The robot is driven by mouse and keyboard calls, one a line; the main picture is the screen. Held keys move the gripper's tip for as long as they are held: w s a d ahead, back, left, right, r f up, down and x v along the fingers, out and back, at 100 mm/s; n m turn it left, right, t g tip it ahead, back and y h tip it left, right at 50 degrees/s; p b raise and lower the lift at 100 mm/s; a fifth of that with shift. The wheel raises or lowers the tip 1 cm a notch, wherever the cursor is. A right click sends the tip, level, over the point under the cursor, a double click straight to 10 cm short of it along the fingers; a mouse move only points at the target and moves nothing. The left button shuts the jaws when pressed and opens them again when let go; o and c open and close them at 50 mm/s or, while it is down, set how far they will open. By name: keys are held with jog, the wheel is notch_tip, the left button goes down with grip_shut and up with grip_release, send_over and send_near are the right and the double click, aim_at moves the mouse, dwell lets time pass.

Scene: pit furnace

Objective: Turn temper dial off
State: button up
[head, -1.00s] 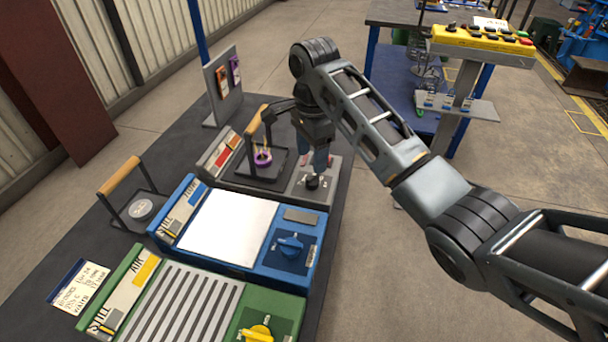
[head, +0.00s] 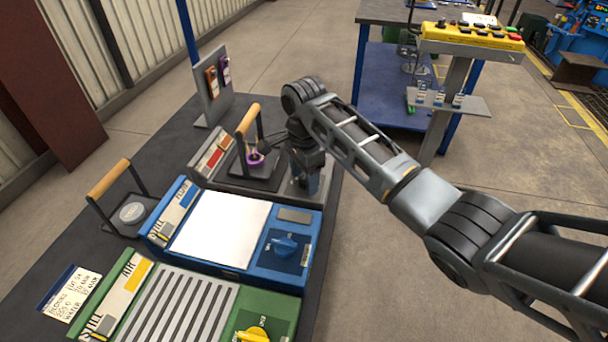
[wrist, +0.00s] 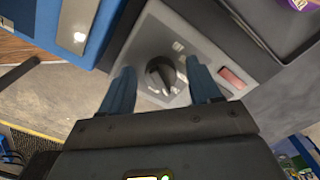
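In the wrist view a black dial (wrist: 162,76) sits on a grey panel between the two blue fingers of my gripper (wrist: 160,66). The fingers are spread, with a gap on either side of the dial; I see no contact. The dial carries a pointer mark and small printed marks around it, too small to read. In the head view my gripper (head: 318,186) points down over the right end of the grey unit (head: 232,184) at the back, and it hides the dial there. I cannot read a temper label.
A blue unit with a blue dial (head: 285,245) and a green unit with a yellow dial (head: 253,335) stand nearer. A purple object (head: 255,158) stands on the grey unit beside a wooden-handled frame (head: 248,120). A yellow control box (head: 470,38) is at the right.

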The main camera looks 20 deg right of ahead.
jog(key=c, duration=1)
